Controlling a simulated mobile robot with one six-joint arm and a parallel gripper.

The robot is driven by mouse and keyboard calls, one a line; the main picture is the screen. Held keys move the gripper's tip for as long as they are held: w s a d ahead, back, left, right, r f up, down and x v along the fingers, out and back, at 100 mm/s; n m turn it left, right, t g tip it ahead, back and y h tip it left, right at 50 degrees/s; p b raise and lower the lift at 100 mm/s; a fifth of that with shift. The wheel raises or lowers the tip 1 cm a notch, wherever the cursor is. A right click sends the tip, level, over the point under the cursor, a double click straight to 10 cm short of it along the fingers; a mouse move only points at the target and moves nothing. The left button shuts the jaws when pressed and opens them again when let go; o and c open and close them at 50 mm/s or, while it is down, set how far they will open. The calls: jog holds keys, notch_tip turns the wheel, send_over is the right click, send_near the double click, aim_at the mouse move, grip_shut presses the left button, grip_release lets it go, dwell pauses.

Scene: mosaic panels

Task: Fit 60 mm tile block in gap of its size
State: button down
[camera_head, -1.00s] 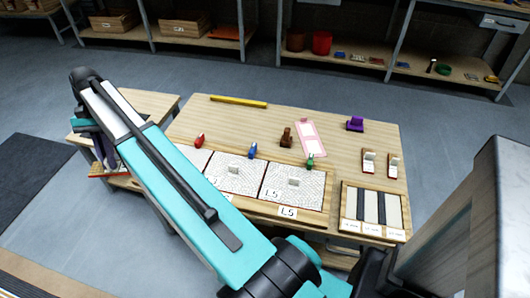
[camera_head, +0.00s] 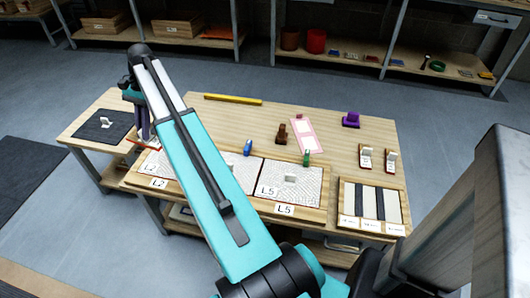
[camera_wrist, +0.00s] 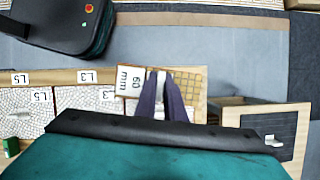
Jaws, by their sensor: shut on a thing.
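My gripper (camera_head: 144,134) is shut on the 60 mm tile block at the far left end of the panel row. In the wrist view, my gripper's purple fingers (camera_wrist: 161,98) close on the middle of the tile block (camera_wrist: 192,84), which has a white "60 mm" label and a tan grid. In the head view my arm hides most of the block. The wrist view shows the L3 panel (camera_wrist: 80,98) beside L5. I cannot tell the block's height above the panels.
A side table (camera_head: 78,133) at left carries a dark mat (camera_head: 95,133) with a small grey piece. A blue figure (camera_head: 248,147) and a green figure (camera_head: 306,157) stand behind the panels. A tray of strips (camera_head: 345,184) is at right. The bench's back middle has free room.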

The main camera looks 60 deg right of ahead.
jog(key=s+d+f+m+t+h+b, duration=0.1)
jog(key=s+d+m, duration=0.4)
jog(key=d, duration=1)
jog(key=s+d+f+m+t+h+b, duration=0.1)
jog(key=s+d+f+m+t+b, duration=0.1)
jog(key=s+d, duration=0.9)
jog(key=s+d+f+m+t+h+b, duration=0.1)
jog(key=s+d+f+m+b, duration=0.3)
jog(key=d, duration=1.5)
jog(key=s+m+t+b, duration=0.1)
jog(key=s+m, duration=0.3)
jog(key=m, duration=0.1)
jog(key=shift+s, duration=0.15)
jog(key=b, duration=0.2)
send_near(265, 138)
jog(key=shift+w+a, duration=0.35)
jog(key=shift+w, duration=0.35)
jog(key=shift+f+b, duration=0.3)
jog(key=shift+f, duration=1.65)
jog(key=shift+f, duration=0.1)
